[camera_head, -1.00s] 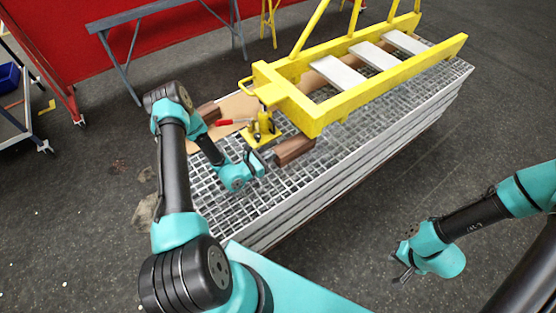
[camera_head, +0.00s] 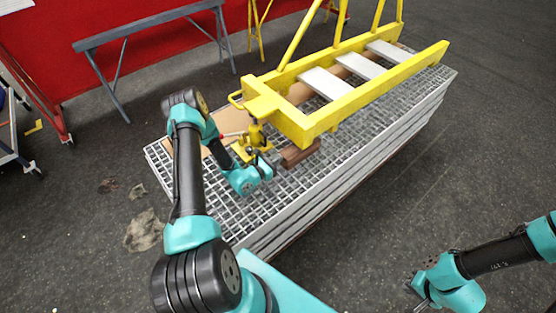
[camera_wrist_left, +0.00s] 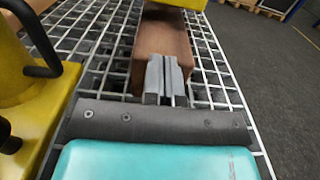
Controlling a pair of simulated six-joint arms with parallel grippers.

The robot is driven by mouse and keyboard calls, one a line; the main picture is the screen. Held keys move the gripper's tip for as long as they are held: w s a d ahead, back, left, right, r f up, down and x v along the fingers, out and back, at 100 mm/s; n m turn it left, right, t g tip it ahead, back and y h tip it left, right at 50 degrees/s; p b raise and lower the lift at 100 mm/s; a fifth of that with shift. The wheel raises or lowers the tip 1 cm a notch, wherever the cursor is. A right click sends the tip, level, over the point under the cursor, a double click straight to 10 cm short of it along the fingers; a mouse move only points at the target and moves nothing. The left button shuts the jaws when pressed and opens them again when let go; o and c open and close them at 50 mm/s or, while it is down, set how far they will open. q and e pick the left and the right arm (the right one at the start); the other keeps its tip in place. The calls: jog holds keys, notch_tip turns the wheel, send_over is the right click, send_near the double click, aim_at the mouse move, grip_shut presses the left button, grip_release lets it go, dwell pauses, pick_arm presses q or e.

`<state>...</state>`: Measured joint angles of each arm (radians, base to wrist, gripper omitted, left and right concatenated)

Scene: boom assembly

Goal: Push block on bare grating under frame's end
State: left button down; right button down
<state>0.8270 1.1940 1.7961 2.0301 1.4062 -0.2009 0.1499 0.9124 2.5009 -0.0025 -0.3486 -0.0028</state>
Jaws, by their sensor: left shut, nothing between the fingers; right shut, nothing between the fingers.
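The brown wooden block (camera_head: 302,153) lies on the bare grating (camera_head: 290,190), at the near corner of the yellow frame's end (camera_head: 305,128). Its far part is under the frame's end; the wrist view also shows the block (camera_wrist_left: 163,35) reaching beneath a yellow beam (camera_wrist_left: 180,3). My left gripper (camera_head: 276,162) is shut and empty, low over the grating. In the wrist view its fingertips (camera_wrist_left: 164,72) are at the block's near end face, apparently touching it. My right gripper (camera_head: 418,303) is shut and empty, off to the right above the floor.
A yellow jack (camera_head: 250,143) stands left of the block, close beside my left gripper; it also fills the left of the wrist view (camera_wrist_left: 25,90). A brown board (camera_head: 190,150) lies behind the jack. The grating's near edge runs close to the block's right side.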

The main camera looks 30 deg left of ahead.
pick_arm(q)
jog(key=v, duration=1.4)
jog(key=d+m+g+h, duration=0.1)
jog(key=d, duration=0.1)
jog(key=d+m+g+h, duration=0.1)
jog(key=d+h, duration=0.1)
jog(key=s+d+m+g+h, duration=0.1)
jog(key=d, duration=0.2)
jog(key=shift+d+r+h, duration=0.15)
jog(key=shift+r+h, duration=0.15)
jog(key=s+d+m+g+h, duration=0.1)
jog(key=d+g, duration=0.1)
jog(key=s+d+m+g+h, duration=0.1)
jog(key=d+m+g, duration=0.1)
jog(key=d, duration=0.1)
jog(key=s+d+m+g+h, duration=0.1)
jog(key=s+d+m+g, duration=0.1)
jog(key=shift+d+r, duration=0.2)
jog(key=shift+d, duration=0.1)
jog(key=s+d+f+m+g+y, duration=0.1)
jog(key=s+d+m+g+y, duration=0.3)
jog(key=s+m+g, duration=0.75)
jog(key=w+d+r+m+t+y, duration=0.1)
jog(key=w+m+t+y, duration=0.3)
jog(key=w+m, duration=0.7)
jog(key=shift+d+r+y, duration=0.2)
jog(key=shift+r+y, duration=0.2)
jog(key=shift+r, duration=0.2)
